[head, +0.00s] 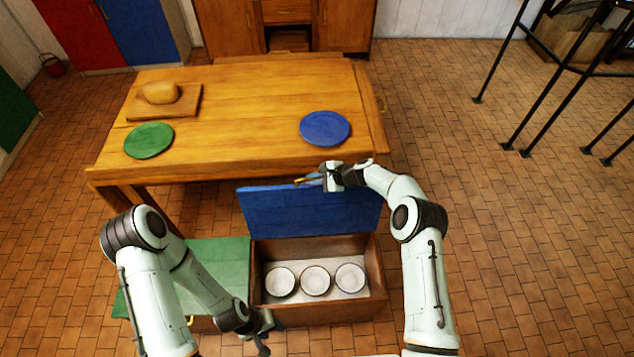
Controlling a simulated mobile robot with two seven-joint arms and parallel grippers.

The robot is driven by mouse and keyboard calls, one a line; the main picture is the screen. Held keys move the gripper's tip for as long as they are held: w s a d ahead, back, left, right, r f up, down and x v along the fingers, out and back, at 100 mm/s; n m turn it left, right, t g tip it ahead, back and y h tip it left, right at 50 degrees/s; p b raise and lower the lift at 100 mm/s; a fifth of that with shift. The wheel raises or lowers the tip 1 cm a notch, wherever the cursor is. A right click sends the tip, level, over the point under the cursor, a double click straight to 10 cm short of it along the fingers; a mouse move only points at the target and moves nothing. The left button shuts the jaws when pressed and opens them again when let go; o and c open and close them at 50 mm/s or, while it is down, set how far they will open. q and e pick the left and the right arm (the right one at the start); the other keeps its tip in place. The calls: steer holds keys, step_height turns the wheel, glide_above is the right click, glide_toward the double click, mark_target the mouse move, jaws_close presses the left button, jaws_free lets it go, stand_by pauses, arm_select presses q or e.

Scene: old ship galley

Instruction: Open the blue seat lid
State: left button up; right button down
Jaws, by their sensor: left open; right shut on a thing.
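The blue seat lid (290,212) stands raised, close to upright, at the back of the open seat box (320,314), near the table's front edge. My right gripper (318,180) is shut on the lid at its top edge. A small brass-coloured part shows there, and the fingers' exact contact is hard to make out. Inside the box, three white bowls (315,280) stand in a row on the pale floor. My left gripper (264,335) is open and low, by the box's front left corner, apart from the blue lid.
A green seat lid (218,262) lies shut to the left, partly behind my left arm. The wooden table (235,110) behind bears a green plate (149,140), a blue plate (325,128) and a loaf (160,92) on a board. Tiled floor is clear to the right.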

arm_select(q)
steer(key=shift+w+r, duration=0.2)
steer(key=shift+w, duration=0.05)
arm_select(e)
steer(key=shift+w+d+f, duration=0.1)
steer(key=shift+w+f, duration=0.05)
steer(key=shift+f, duration=0.2)
steer(key=c, duration=1.2)
jaws_free()
steer(key=shift+o, duration=0.2)
steer(key=shift+r, duration=0.1)
arm_select(q)
steer(key=s+f+b, duration=0.2)
steer(key=s+f, duration=0.2)
steer(key=shift+s+b, duration=0.1)
steer(key=shift+b, duration=0.3)
arm_select(e)
steer(key=v, duration=1.3)
steer(key=shift+r, duration=0.15)
